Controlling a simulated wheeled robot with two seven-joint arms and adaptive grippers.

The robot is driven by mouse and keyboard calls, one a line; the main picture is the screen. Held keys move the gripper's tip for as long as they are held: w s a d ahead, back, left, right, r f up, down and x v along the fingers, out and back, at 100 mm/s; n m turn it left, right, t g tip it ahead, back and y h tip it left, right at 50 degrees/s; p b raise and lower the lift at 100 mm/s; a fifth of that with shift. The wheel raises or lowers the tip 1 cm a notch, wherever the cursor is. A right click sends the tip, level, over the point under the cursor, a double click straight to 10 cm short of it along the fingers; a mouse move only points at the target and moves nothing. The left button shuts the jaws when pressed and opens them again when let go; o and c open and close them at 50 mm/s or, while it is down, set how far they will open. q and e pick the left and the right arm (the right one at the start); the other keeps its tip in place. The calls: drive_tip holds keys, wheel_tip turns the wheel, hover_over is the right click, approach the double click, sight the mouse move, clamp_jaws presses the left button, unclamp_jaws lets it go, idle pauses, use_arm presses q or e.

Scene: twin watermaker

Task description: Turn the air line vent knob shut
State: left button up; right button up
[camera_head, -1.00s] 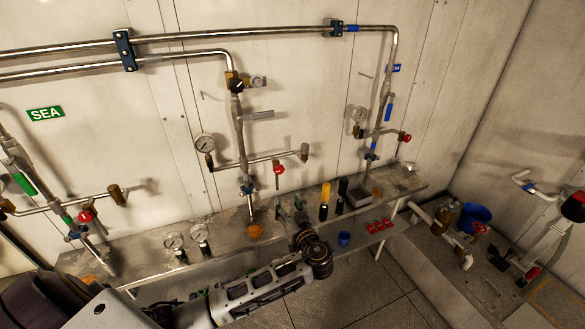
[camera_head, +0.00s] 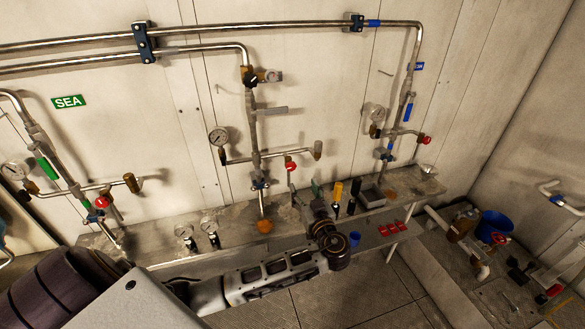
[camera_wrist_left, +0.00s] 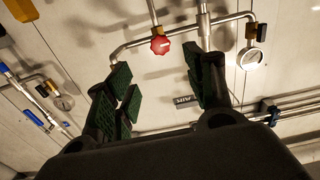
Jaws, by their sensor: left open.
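The red vent knob (camera_head: 291,166) sits on the cross branch of the middle pipe in the head view. In the left wrist view a red knob (camera_wrist_left: 160,45) shows on a cross pipe near a grey AIR plate (camera_wrist_left: 185,100). My left gripper (camera_head: 304,190) is just below the knob in the head view, above the bench. In the wrist view its green-padded fingers (camera_wrist_left: 160,90) are spread wide with nothing between them. The knob appears beyond the fingertips, apart from them. My right gripper is not in view.
A pressure gauge (camera_head: 219,137) stands left of the knob. Other pipes with red knobs stand left and right.

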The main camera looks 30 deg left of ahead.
sight(292, 167)
use_arm(q)
drive_tip(key=p+x, duration=0.3)
drive_tip(key=x, duration=0.7)
drive_tip(key=shift+w+a+r, duration=0.1)
drive_tip(key=shift+a+r, duration=0.05)
drive_tip(key=shift+a, duration=0.15)
drive_tip(key=shift+w+a+p, duration=0.35)
drive_tip(key=shift+w+a, duration=0.35)
drive_tip(key=shift+a, duration=0.1)
drive_tip(key=shift+c, duration=0.3)
drive_tip(key=c, duration=0.9)
